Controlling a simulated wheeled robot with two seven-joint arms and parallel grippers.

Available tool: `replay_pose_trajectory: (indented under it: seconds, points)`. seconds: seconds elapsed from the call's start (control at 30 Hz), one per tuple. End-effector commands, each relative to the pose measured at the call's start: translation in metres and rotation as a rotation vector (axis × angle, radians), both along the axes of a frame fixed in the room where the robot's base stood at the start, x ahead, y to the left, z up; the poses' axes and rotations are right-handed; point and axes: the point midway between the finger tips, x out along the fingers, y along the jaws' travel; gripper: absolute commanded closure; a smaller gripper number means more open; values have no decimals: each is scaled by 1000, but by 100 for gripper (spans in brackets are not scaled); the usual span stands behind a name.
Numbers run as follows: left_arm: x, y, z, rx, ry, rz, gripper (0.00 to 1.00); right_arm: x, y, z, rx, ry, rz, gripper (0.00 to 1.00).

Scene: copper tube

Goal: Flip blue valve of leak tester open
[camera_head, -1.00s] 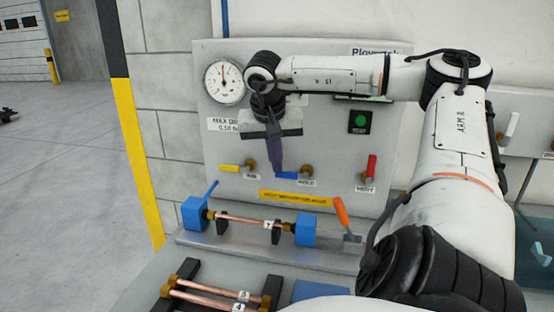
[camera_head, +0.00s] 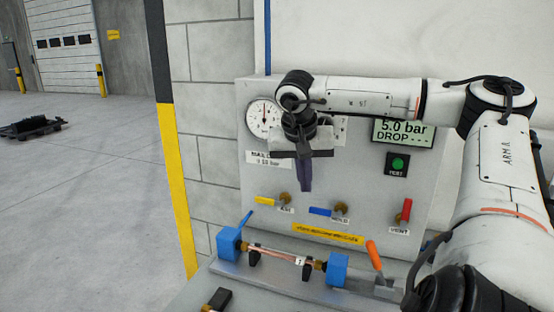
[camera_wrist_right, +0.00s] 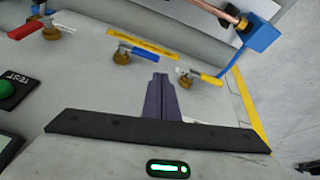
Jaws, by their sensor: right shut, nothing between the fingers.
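The leak tester is a grey panel (camera_head: 375,205) on the wall side. Its blue valve (camera_head: 320,211) has a blue lever lying level, pointing left from a brass stem, with a label below. The lever also shows in the right wrist view (camera_wrist_right: 134,45), beyond the fingertips. My right gripper (camera_head: 306,188) points down in front of the panel. Its dark fingers are shut and empty, with the tips just above and left of the blue lever in the head view, apart from it. They show pressed together in the wrist view (camera_wrist_right: 158,78). My left gripper is not in view.
A yellow valve (camera_head: 267,199) lies level to the left; a red valve (camera_head: 406,209) stands upright to the right. Below, a copper tube (camera_head: 277,254) sits between blue clamps (camera_head: 229,243) beside an orange lever (camera_head: 374,255). The display (camera_head: 402,131) reads 5.0 bar.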

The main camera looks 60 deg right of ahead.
Motion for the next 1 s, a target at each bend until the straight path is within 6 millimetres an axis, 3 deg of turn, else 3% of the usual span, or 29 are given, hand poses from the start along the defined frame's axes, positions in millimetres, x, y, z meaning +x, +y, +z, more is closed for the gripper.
replay_pose_trajectory:
  seconds: [0.6, 1.0]
  points:
    - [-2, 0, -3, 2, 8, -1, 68, 50, 33, 33, -8, -1, -6, 100]
    - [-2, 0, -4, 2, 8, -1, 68, 60, 41, 39, -3, -4, -4, 100]
